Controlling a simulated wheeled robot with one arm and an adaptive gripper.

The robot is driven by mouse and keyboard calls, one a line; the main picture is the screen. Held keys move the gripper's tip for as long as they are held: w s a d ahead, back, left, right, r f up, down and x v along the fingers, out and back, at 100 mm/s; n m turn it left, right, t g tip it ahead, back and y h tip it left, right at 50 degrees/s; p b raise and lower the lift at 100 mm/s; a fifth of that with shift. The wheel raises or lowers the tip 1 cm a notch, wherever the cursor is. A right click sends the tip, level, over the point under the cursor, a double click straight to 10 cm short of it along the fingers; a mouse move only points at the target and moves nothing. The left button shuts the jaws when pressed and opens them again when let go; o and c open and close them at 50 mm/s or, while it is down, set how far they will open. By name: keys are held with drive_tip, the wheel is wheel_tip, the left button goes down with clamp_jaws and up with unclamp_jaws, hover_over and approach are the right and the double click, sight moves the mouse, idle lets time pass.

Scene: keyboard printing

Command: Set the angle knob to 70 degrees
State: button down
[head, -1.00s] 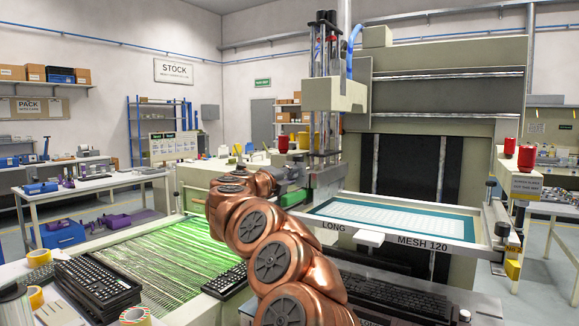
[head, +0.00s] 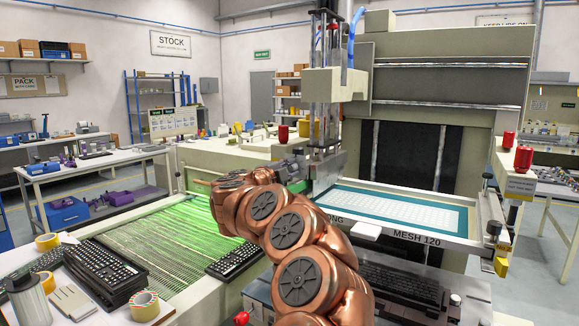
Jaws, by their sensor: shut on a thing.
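The printing machine's head (head: 335,88) stands right of centre, with upright rods and a blue hose. My copper arm reaches up from the bottom toward the lower end of the head. My grey gripper (head: 297,170) is at the left of the head's lower carriage (head: 326,166), partly hidden behind my wrist. It is shut on the angle knob, which is too small and covered to make out. The knob's scale and pointer cannot be read. The screen frame (head: 395,236), marked MESH 120, lies right of the gripper.
A keyboard (head: 400,283) lies below the screen frame, close to my arm. Another keyboard (head: 236,262) lies on the green-lit conveyor (head: 160,255). Stacked keyboards (head: 103,268) and tape rolls (head: 144,305) fill the table at lower left. A red button (head: 242,318) is at the bottom.

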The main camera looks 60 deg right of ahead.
idle(0.4)
drive_tip(key=c, duration=0.9)
unclamp_jaws()
drive_tip(key=a, duration=1.2)
drive_tip(key=shift+s, duration=0.25)
